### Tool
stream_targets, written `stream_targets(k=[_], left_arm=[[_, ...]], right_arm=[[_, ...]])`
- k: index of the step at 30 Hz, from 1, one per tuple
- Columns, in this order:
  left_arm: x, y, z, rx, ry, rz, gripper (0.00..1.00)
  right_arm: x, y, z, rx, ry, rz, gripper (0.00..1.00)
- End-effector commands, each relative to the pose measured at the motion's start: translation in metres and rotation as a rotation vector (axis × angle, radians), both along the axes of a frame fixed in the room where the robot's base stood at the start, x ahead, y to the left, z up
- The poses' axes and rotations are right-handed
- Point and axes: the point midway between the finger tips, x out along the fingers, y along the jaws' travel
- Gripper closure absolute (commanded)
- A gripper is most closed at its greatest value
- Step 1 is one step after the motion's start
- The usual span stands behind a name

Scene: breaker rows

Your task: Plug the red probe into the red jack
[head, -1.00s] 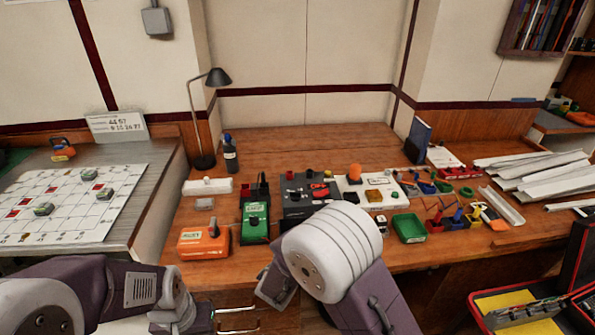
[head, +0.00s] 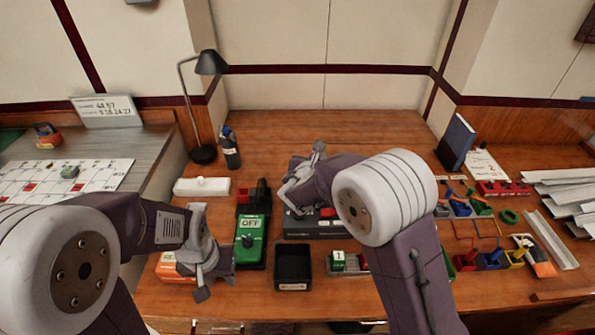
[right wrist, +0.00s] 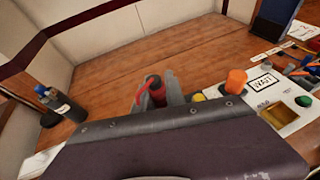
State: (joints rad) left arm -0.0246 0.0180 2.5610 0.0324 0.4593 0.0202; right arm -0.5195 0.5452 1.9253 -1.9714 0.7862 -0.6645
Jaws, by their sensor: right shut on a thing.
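In the right wrist view, my right gripper (right wrist: 158,98) is shut on the red probe (right wrist: 154,89), which has a red cable looping at its side. In the head view, my right gripper (head: 300,180) is over the dark panel (head: 300,227); the probe cannot be made out there. My arm covers much of the panel. A small red part (head: 328,212) shows on it, but I cannot tell whether it is the red jack. My left gripper (head: 203,275) is above the orange box (head: 170,268), left of the green meter (head: 250,235) reading OFF; its jaw opening is unclear.
A black bin (head: 293,266) stands in front of the panel. A lamp (head: 205,110), a dark bottle (head: 230,150) and a white box (head: 201,187) are at the back left. Coloured bins and cables (head: 480,225) crowd the right. The back of the bench is clear.

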Motion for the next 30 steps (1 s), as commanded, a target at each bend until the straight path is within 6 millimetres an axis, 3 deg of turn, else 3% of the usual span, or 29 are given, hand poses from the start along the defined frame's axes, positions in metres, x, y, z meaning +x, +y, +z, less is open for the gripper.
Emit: stream_targets(k=[12,20,27,30], left_arm=[[0.0,0.0,0.012,0.0,-0.001,0.0,0.64],[0.0,0.0,0.012,0.0,0.0,0.0,0.64],[0.0,0.0,0.009,0.0,0.0,0.0,0.64],[0.0,0.0,0.01,0.0,0.0,0.0,0.64]], right_arm=[[0.058,0.054,-0.047,0.0,0.0,-0.002,1.0],[0.063,0.059,-0.054,-0.001,0.0,-0.002,1.0],[0.063,0.059,-0.091,-0.002,0.003,-0.001,1.0],[0.063,0.059,-0.092,0.001,-0.001,-0.002,1.0]])
